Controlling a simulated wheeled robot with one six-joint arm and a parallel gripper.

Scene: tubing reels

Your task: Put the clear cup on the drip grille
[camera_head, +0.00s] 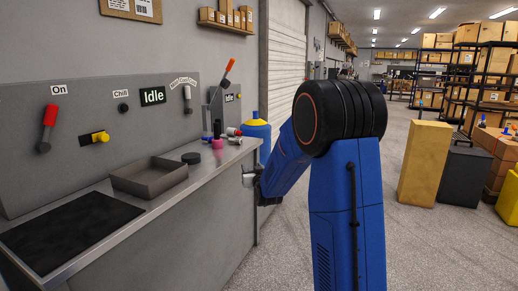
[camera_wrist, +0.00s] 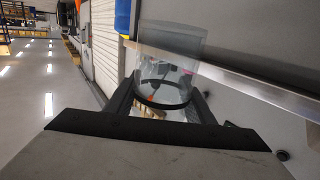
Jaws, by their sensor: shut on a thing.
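The clear cup (camera_wrist: 172,45) is between the two dark fingers of my gripper (camera_wrist: 163,97) in the wrist view, and the gripper is shut on it. In the head view my gripper (camera_head: 257,188) is beside the counter's right end, below the level of its top, partly hidden by my arm. A small pale patch there may be the cup; it is too small to be sure. A black flat panel (camera_head: 72,232) in the counter top at the near left looks like the drip grille. The cup is well apart from it, to its right.
Small pink and dark items stand near the far end. Levers rise along the wall panel. Floor boxes (camera_head: 424,163) stand at right.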

